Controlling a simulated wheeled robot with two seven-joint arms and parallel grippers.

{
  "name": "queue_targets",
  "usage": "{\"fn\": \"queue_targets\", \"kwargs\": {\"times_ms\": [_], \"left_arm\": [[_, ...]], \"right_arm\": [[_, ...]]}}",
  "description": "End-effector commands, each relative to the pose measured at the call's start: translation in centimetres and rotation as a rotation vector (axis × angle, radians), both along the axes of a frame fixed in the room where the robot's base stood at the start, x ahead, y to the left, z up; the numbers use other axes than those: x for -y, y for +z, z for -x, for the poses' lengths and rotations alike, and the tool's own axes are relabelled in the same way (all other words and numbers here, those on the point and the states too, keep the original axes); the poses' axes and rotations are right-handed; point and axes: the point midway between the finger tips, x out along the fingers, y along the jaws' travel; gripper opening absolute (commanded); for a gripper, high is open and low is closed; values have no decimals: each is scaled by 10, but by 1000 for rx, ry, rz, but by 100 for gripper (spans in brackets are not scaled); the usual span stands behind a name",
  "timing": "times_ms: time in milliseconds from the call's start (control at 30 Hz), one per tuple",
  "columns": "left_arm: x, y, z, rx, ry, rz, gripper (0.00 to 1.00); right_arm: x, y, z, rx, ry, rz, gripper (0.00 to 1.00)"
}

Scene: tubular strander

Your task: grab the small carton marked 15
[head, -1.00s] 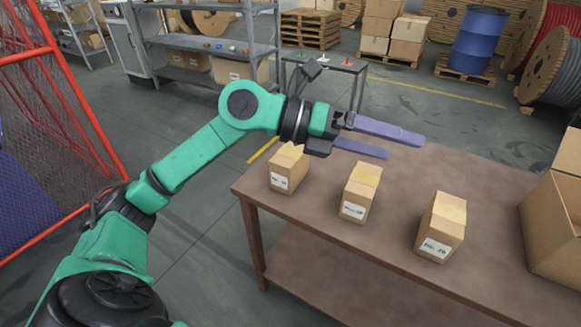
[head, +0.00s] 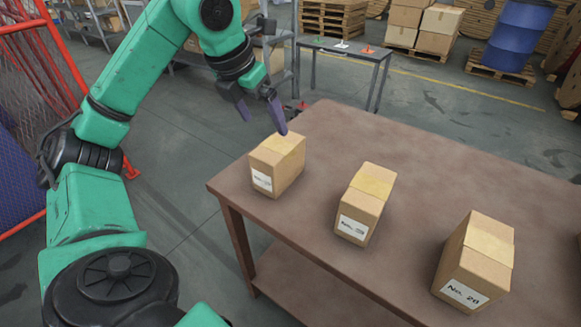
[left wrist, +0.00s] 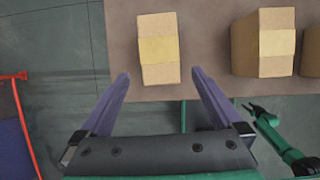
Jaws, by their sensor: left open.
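Three small cartons with white labels stand upright in a row on a brown table (head: 420,170). The left carton (head: 279,164) has a label too blurred to read surely. The middle carton (head: 364,203) has a label I cannot read surely either. The right carton (head: 475,261) reads No. 20. My left gripper (head: 265,126) is open and empty, pointing down above the left carton. In the left wrist view its purple fingers (left wrist: 161,73) are spread, with the left carton (left wrist: 158,48) ahead of the gap between them.
The middle carton (left wrist: 262,42) stands right of the left one in the left wrist view, with clear table between. A dark small table (head: 345,55) stands behind, beside shelving. A red mesh fence (head: 45,85) is at the far left. The table's back part is bare.

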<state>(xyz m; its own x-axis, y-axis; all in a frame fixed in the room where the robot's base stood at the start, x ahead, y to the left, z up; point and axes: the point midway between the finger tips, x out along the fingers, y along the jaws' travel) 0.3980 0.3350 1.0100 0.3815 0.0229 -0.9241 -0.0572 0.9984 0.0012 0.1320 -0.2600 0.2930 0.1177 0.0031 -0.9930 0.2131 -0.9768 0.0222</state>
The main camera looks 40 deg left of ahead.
Motion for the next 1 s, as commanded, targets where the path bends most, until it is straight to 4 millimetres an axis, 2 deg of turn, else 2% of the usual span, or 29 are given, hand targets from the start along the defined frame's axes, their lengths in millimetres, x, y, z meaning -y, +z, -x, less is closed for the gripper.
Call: {"fn": "queue_targets", "kwargs": {"times_ms": [33,133,200,400,633,800,1000], "left_arm": [[0,-11,0,0,0,0,100],[0,-19,-2,-2,0,0,100],[0,-31,-7,-4,0,0,100],[-1,-80,-27,-5,-1,1,100],[-3,-107,-41,-3,-3,1,100],[-5,-136,-55,-3,-3,1,100],[-5,-142,-59,0,-3,1,100]], "right_arm": [[0,-11,6,-9,-1,1,50],[1,-16,20,-29,-1,1,50],[1,-22,25,-38,-1,2,50],[1,-36,24,-37,-2,2,50],[1,-39,20,-29,-1,1,50],[0,-42,18,-26,-1,1,50],[0,-41,18,-27,-1,0,50]]}}
